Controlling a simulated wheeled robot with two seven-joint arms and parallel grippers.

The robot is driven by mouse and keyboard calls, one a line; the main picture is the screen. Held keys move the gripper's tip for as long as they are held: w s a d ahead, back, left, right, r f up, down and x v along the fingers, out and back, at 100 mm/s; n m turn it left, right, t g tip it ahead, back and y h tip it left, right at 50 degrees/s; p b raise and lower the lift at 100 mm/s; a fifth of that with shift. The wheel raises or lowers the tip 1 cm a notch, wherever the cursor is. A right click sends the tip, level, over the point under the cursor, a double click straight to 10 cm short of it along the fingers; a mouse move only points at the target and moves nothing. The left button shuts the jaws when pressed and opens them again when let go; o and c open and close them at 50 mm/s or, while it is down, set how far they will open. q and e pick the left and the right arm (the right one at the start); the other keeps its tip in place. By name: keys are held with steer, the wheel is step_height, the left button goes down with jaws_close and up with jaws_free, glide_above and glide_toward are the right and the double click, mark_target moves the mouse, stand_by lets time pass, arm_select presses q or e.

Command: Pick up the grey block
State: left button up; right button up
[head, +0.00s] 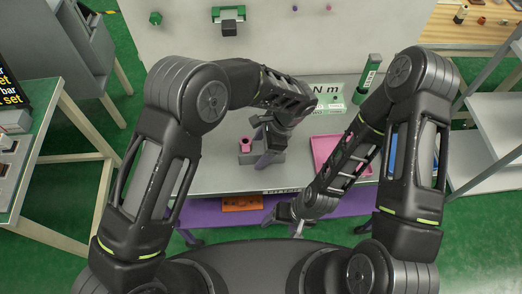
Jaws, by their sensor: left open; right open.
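A small grey block (247,158) rests on the grey table (210,182), left of the middle. A pink ring-like piece (245,145) shows at its top edge; I cannot tell whether it stands on the block or behind it. My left gripper (262,147) is open, just right of the block and close to it, with its fingers pointing left and down. Its fingers partly cover that area, and I cannot tell whether they touch the block. My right gripper (296,227) is open and low, in front of the table's front edge, away from the block.
A pink tray (318,146) lies on the table to the right, partly behind my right arm. A green cylinder (369,73) stands at the back right. An orange part (242,203) is below the table's front edge. Grey shelves (492,110) stand at the far right.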

arm_select(q)
steer(key=shift+f, duration=0.25)
stand_by(0.4)
jaws_close()
stand_by(0.6)
